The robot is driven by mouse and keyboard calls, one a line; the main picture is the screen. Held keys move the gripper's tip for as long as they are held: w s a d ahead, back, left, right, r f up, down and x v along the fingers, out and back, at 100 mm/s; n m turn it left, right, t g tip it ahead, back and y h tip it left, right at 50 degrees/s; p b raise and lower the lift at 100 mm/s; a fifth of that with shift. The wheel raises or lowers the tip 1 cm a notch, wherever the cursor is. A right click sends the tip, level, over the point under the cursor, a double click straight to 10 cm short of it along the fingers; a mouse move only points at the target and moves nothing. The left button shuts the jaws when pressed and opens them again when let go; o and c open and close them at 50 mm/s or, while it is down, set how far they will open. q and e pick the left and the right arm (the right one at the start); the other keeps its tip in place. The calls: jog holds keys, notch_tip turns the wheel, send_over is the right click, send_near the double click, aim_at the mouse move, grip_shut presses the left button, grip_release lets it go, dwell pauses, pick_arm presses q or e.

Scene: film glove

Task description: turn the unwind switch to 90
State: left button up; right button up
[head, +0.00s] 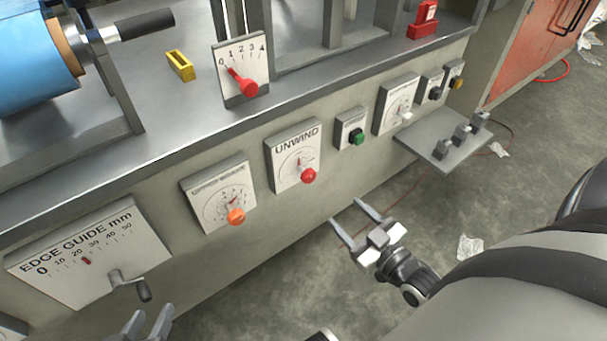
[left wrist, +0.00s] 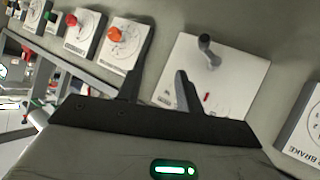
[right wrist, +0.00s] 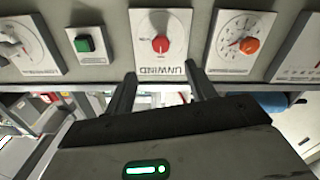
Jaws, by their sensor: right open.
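The unwind switch is a white plate (head: 281,147) marked UNWIND with a red knob (head: 308,176) on the front of the machine. In the right wrist view the red knob (right wrist: 160,43) appears upside down, with the plate between and beyond the fingertips. My right gripper (head: 352,222) is open and empty, below and to the right of the switch, apart from it. My left gripper (head: 148,325) is at the bottom edge of the head view, below the edge guide plate (head: 40,250). In the left wrist view its fingers (left wrist: 157,80) are apart with nothing between them.
An orange knob (head: 236,216) on its dial plate is left of the switch, and a green button (head: 358,137) is to its right. A small shelf (head: 440,140) juts out at the right. A crank (head: 143,290) sticks out at the lower left.

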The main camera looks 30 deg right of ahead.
aim_at(311, 180)
jog(key=w+b, duration=0.1)
jog(key=w, duration=0.3)
jog(key=w+a+b, duration=0.1)
jog(key=w, duration=0.4)
jog(key=w+b, duration=0.1)
jog(key=w, duration=0.4)
jog(key=shift+a, duration=0.15)
jog(key=shift+w+b, duration=0.25)
jog(key=shift+b, duration=0.05)
jog(key=shift+w, duration=0.15)
pick_arm(q)
jog(key=r+t, duration=0.1)
jog(key=d+r+h, duration=0.1)
jog(key=shift+s+r+t, duration=0.15)
jog(key=shift+r+t, duration=0.2)
jog(key=shift+t, duration=0.05)
pick_arm(e)
jog(key=c, duration=1)
